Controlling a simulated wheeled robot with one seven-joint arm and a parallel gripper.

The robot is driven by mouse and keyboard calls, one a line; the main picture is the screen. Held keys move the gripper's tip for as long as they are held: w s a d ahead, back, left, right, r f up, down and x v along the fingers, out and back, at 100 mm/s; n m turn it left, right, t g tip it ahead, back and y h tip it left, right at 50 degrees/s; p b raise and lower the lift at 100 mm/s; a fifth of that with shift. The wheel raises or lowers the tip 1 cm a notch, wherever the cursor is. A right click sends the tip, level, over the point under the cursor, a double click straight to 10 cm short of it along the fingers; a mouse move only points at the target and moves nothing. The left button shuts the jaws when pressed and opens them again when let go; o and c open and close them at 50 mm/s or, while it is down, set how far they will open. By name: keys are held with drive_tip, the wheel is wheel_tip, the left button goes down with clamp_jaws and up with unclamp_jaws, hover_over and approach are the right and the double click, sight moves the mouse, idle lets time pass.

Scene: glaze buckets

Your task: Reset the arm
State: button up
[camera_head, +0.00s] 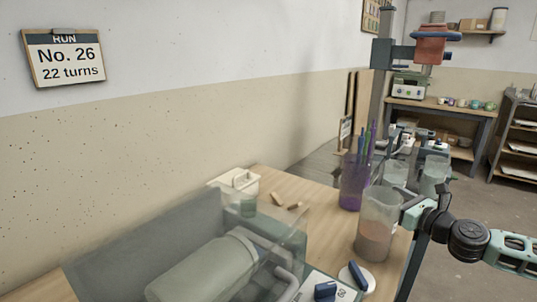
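My arm comes in from the right edge, with a black joint and pale teal links. Its end, my gripper (408,213), is at the right side of a clear bucket (376,242) holding brownish glaze. The bucket stands upright on the wooden table, near its right edge. The gripper's fingers are small and partly lost against the bucket's rim. I cannot tell whether they touch or grip it.
A purple container (353,187) with tall tools stands behind the bucket. A white tub (238,186) is at the table's back. A see-through housing with a grey-green cylinder (203,270) fills the front. A white disc (357,277) lies before the bucket. Floor is clear at right.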

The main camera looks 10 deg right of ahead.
wheel_tip(320, 180, up, 9)
drive_tip(key=p, duration=0.8)
